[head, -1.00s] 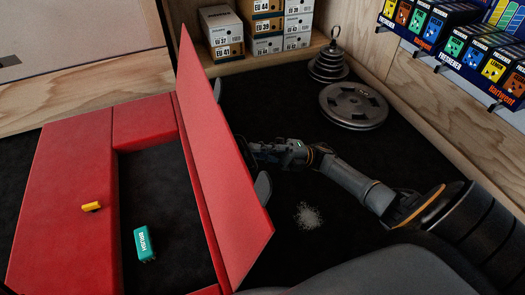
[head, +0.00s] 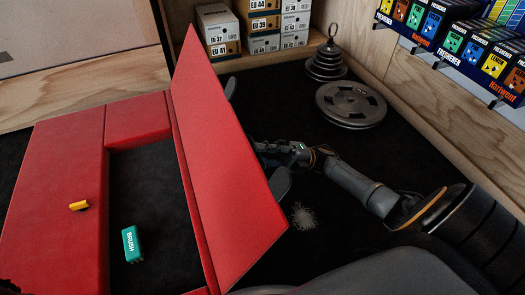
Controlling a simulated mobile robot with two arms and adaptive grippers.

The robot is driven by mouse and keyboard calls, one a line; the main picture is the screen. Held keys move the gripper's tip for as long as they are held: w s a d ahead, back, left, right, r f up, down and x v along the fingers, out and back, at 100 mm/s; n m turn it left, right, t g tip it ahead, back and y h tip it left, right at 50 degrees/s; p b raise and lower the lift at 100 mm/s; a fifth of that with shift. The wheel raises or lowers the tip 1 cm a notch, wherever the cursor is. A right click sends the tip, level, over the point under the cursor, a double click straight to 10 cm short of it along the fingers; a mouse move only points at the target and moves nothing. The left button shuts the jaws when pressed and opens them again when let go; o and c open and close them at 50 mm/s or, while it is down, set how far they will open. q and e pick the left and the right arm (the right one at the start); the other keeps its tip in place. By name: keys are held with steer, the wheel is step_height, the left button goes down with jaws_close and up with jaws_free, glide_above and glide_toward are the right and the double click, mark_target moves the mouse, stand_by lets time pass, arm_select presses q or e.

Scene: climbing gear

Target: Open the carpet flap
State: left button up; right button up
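The red carpet flap (head: 222,150) stands raised and tilted along the right side of the opening in the red mat (head: 50,190). The dark recess it uncovers shows to its left. My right gripper (head: 262,165) is behind the flap's right face. Its dark fingers show partly past the flap's edge, one above and one below, spread apart. My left gripper is not in view.
A teal brush box (head: 132,244) lies in the recess, and a small yellow item (head: 79,205) lies on the red mat. Weight plates (head: 351,104), shoe boxes (head: 219,32) and a freshener display (head: 470,45) stand around.

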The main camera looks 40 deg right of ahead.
steer(key=shift+w+d+r, duration=0.1)
steer(key=shift+w+d, duration=0.05)
steer(key=v, duration=0.7)
steer(key=shift+s+d, duration=0.25)
steer(key=shift+s, duration=0.15)
steer(key=shift+d, duration=0.1)
steer(key=shift+s+f, duration=0.1)
steer(key=shift+f, duration=0.2)
